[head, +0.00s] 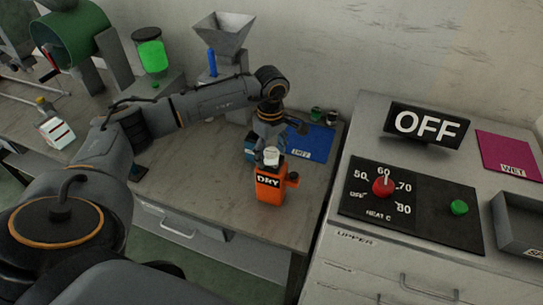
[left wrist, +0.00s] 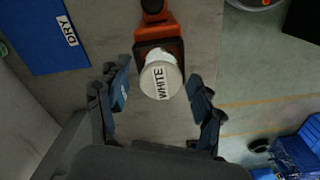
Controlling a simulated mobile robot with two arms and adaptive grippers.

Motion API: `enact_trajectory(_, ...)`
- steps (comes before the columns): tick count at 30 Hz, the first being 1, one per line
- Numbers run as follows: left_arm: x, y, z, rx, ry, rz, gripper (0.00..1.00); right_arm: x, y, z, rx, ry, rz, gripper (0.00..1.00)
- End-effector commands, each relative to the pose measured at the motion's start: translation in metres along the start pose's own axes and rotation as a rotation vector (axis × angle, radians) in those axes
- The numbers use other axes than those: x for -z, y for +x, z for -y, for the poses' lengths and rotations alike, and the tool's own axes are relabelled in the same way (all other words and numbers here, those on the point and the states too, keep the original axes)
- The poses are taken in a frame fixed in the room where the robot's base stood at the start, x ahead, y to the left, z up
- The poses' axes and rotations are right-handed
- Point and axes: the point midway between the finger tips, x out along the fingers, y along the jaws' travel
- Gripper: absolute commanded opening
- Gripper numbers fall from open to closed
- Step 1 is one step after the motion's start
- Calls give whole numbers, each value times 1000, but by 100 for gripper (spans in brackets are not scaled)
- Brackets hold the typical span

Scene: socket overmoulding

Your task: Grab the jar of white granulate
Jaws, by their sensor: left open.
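The jar of white granulate (left wrist: 160,80), with a round pale top labelled WHITE, is in the middle of the left wrist view. Its white top (head: 272,155) also shows in the head view. It appears to sit at an orange holder marked DRY (head: 269,188); its lower part is hidden. The holder (left wrist: 158,30) shows behind it in the left wrist view. My left gripper (head: 268,145) is open above the jar, with one finger on each side of its top in the wrist view and gaps between. My right gripper is not in view.
A blue mat labelled DRY (head: 312,142) lies behind the holder on the bench (head: 215,195). Two small jars (head: 324,115) stand at the wall. A cabinet with a heat dial (head: 383,187) and an OFF sign (head: 427,124) is right. A hopper (head: 222,35) stands behind my arm.

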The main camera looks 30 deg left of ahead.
Motion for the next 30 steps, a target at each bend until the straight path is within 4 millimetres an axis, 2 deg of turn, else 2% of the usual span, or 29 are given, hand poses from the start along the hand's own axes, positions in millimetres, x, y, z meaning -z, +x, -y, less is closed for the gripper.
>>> enact_trajectory(2, 0, 0, 0, 0, 0, 0, 67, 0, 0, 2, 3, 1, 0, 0)
enact_trajectory(9, 0, 0, 0, 0, 0, 0, 18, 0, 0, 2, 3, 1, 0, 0)
enact_trajectory(12, 0, 0, 0, 0, 0, 0, 2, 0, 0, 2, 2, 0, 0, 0)
enact_trajectory(23, 0, -5, -1, -2, -1, 0, 2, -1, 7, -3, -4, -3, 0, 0)
enact_trajectory(26, 1, -14, -1, -4, -1, -1, 2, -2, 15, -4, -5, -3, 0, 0)
enact_trajectory(30, -4, -36, 2, -6, 3, 0, 2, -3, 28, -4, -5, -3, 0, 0)
